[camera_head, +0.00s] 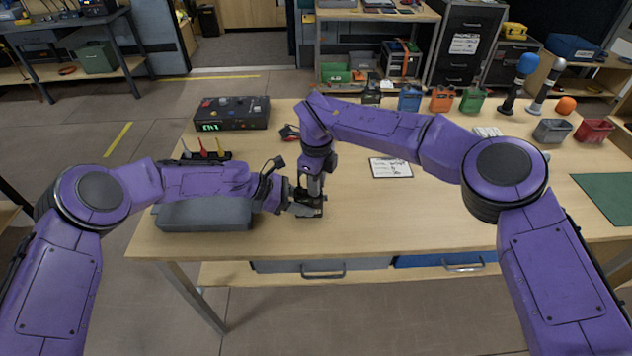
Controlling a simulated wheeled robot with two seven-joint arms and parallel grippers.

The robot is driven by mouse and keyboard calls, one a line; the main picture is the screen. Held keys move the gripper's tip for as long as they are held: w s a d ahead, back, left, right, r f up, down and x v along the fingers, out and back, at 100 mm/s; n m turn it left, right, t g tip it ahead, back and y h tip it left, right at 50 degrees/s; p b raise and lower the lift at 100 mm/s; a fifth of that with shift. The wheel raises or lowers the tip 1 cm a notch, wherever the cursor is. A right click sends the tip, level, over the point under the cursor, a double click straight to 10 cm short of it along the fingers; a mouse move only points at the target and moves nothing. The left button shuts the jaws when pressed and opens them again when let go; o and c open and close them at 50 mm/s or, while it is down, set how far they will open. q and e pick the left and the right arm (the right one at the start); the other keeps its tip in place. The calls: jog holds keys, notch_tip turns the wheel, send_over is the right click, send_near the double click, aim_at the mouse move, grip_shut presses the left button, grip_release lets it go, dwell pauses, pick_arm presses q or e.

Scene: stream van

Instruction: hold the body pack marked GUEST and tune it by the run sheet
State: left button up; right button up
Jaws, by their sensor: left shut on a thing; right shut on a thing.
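A small dark body pack (318,211) is at the front left of the table, mostly hidden by my two grippers. Its GUEST mark cannot be read from here. My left gripper (304,209) reaches in from the left, low over the table, and is shut on the pack. My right gripper (314,194) points down from above and is shut at the pack's top; the exact part it grips is hidden. A white sheet with handwriting on a dark board, seemingly the run sheet (391,168), lies right of the grippers. Its writing is too small to read.
A black control box (232,113) with a green display stands at the back left. A grey padded case (203,214) lies under my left forearm. The table's front middle is clear.

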jog(key=o, duration=0.6)
jog(key=shift+r, duration=3)
pick_arm(q)
jog(key=o, duration=1.3)
